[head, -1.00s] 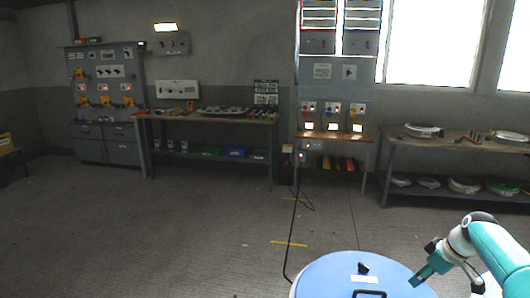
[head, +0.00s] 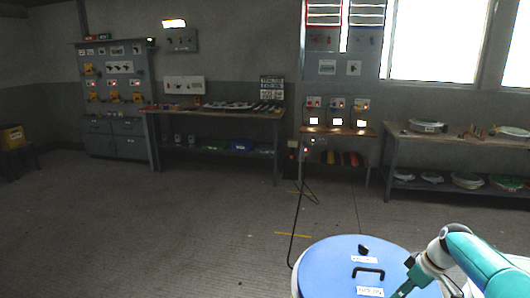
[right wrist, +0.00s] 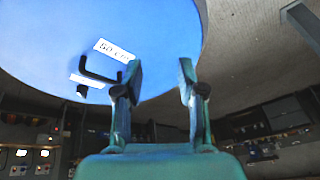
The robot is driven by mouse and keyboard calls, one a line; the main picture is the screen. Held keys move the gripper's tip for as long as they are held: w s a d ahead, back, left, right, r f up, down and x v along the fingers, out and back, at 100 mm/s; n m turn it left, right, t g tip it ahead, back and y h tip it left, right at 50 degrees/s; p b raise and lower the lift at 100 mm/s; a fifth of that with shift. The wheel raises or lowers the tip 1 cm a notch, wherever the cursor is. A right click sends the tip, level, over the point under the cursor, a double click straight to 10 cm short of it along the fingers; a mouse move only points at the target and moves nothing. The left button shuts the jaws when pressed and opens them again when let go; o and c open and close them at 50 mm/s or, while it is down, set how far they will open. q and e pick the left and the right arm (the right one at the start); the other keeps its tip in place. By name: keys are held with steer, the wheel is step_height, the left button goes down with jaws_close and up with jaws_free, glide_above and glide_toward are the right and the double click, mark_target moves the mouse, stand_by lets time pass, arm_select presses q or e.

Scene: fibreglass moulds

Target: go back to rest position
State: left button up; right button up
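My right gripper (head: 402,291) comes in from the right in the head view, over the right edge of a round blue lid (head: 328,262). In the right wrist view its two fingers (right wrist: 160,85) stand apart with nothing between them, so it is open and empty. The lid's black handle (head: 368,271) stands free to the left of the gripper. White labels (head: 369,292) lie on the lid, and one reads "50 cm" in the wrist view (right wrist: 114,50). My left gripper is not in view.
A bench (head: 392,158) with round moulds stands at the back right. A small stand with lit screens (head: 337,121), another bench (head: 215,113) and a grey cabinet (head: 112,100) line the back wall. A black cable runs along the floor. The floor at left is clear.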

steer(key=s+a+f+g+b, duration=0.1)
steer(key=s+a+f+b, duration=0.1)
steer(key=s+a+f, duration=0.5)
steer(key=s+a+f+g+y+b, duration=0.1)
steer(key=s+a+f+g+b, duration=0.3)
steer(key=f, duration=0.6)
steer(key=s+a+f+t+p, duration=0.1)
steer(key=s+a+f, duration=0.4)
steer(key=a+f, duration=0.3)
steer(key=s+a+f+m+t, duration=0.1)
steer(key=s+a+f+m, duration=0.2)
steer(key=s, duration=0.5)
steer(key=s+a+f+m+t+b, duration=0.1)
steer(key=s+a+f+m, duration=0.2)
steer(key=s+m, duration=0.3)
steer(key=shift+s+a+f+b, duration=0.25)
steer(key=shift+s+b, duration=0.05)
steer(key=shift+s, duration=0.75)
